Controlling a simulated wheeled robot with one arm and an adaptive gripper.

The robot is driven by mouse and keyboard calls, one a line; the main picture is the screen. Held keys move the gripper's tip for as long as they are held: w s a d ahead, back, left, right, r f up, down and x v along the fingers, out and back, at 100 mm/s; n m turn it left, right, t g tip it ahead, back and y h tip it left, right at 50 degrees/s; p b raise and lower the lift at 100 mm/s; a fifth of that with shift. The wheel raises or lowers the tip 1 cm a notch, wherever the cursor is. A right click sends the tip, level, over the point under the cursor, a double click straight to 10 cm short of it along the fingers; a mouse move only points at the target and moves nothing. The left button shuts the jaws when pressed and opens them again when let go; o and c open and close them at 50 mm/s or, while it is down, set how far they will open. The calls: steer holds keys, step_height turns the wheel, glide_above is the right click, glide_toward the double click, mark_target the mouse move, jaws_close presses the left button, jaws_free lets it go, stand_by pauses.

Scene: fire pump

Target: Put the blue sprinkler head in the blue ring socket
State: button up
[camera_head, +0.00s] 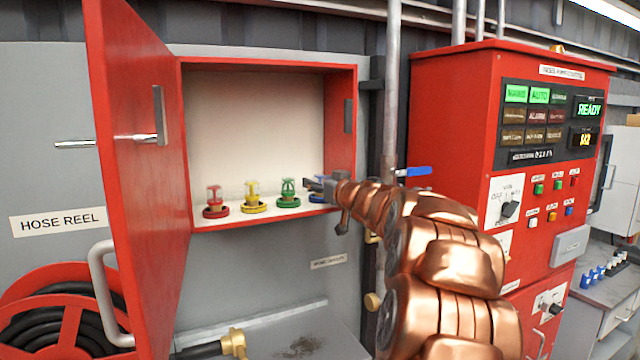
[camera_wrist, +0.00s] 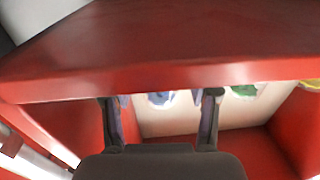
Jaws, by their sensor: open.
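My gripper (camera_head: 313,184) is inside the open red cabinet, at the right end of its shelf. It is open. In the head view it hides most of a blue item (camera_head: 318,198) low on the shelf, probably the blue ring socket. In the wrist view my gripper (camera_wrist: 160,102) has its two fingers apart, with a blue piece (camera_wrist: 160,98) in the gap beyond the red shelf edge. I cannot tell whether a blue sprinkler head is there, and none shows clearly in either view.
Red (camera_head: 215,200), yellow (camera_head: 252,194) and green (camera_head: 288,191) sprinkler heads stand in matching rings to the left. The red cabinet door (camera_head: 140,190) stands open. A grey pipe (camera_head: 391,90) and the red pump panel (camera_head: 450,110) are right.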

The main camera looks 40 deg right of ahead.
steer(key=shift+s+r, duration=0.1)
steer(key=shift+s, duration=0.05)
steer(key=b+v, duration=0.1)
steer(key=v, duration=1)
steer(key=shift+s, duration=0.4)
steer(key=shift+a, duration=0.15)
